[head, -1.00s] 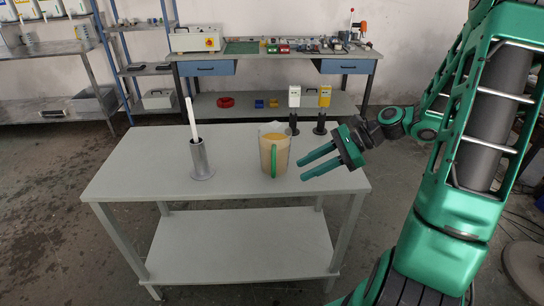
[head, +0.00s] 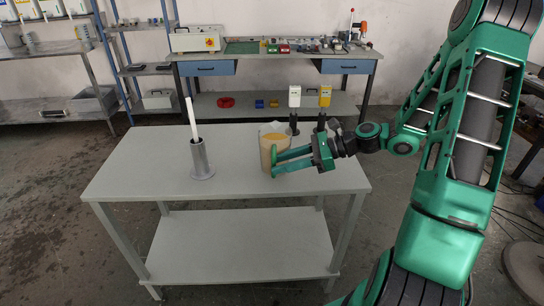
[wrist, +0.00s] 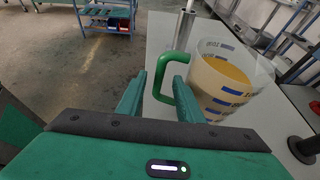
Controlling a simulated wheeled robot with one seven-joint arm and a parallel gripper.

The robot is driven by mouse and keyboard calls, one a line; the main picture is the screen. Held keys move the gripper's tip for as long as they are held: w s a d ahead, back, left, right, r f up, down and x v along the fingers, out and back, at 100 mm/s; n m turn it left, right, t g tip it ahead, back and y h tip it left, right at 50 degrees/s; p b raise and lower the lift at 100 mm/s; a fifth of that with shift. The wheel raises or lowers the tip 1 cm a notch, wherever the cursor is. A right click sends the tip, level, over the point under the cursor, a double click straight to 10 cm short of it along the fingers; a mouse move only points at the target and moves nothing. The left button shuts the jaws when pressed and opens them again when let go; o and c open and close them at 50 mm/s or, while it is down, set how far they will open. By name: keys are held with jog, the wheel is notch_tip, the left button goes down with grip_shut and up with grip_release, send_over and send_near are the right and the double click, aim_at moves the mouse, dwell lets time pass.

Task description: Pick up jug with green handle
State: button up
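The clear jug (head: 268,143) with yellow-orange liquid stands upright on the grey table (head: 130,180). In the wrist view the jug (wrist: 222,85) is right of centre, and its green handle (wrist: 163,72) points toward my gripper. My gripper (head: 275,158) is at the jug's handle side, and its fingers cover most of the handle in the head view. In the wrist view my gripper (wrist: 158,92) is open, with the handle's lower part between its two fingers. A gap shows between the left finger and the handle; the right finger is close to it.
A metal cylinder (head: 202,160) holding a white rod (head: 192,119) stands left of the jug. Two dark stands with a white bottle (head: 294,96) and a yellow bottle (head: 325,96) are behind the jug. The table's front left is clear.

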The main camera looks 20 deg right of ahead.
aim_at(273, 165)
jog(key=shift+x, duration=1.55)
grip_shut()
jog(key=shift+r, duration=0.15)
